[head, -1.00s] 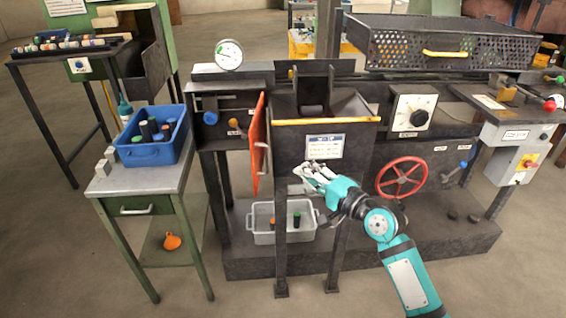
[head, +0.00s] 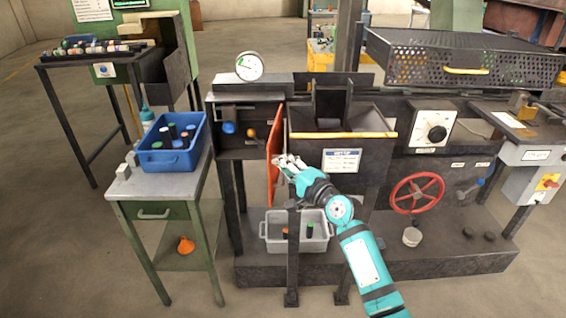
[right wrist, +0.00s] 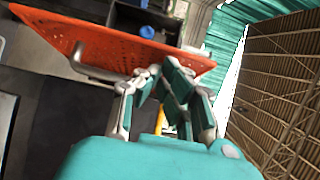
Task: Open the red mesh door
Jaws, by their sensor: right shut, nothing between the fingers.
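The red mesh door (head: 273,172) stands swung out from the dark furnace front and shows nearly edge-on in the head view. In the right wrist view its perforated face (right wrist: 110,38) spans the upper left, with a grey bar handle (right wrist: 88,66) on the near side. My right gripper (head: 287,162) is shut and empty at the door's right side, and hides the handle in the head view. In the wrist view the fingers (right wrist: 152,76) are close to the door by the handle's right end; I cannot tell whether they touch. My left gripper is not in view.
Left of the door is a dark panel with a blue knob (head: 228,127). A hopper with a yellow edge (head: 342,135) stands right of the door. A grey bin (head: 319,246) sits below, and a blue bin (head: 172,158) on the green side table (head: 150,189).

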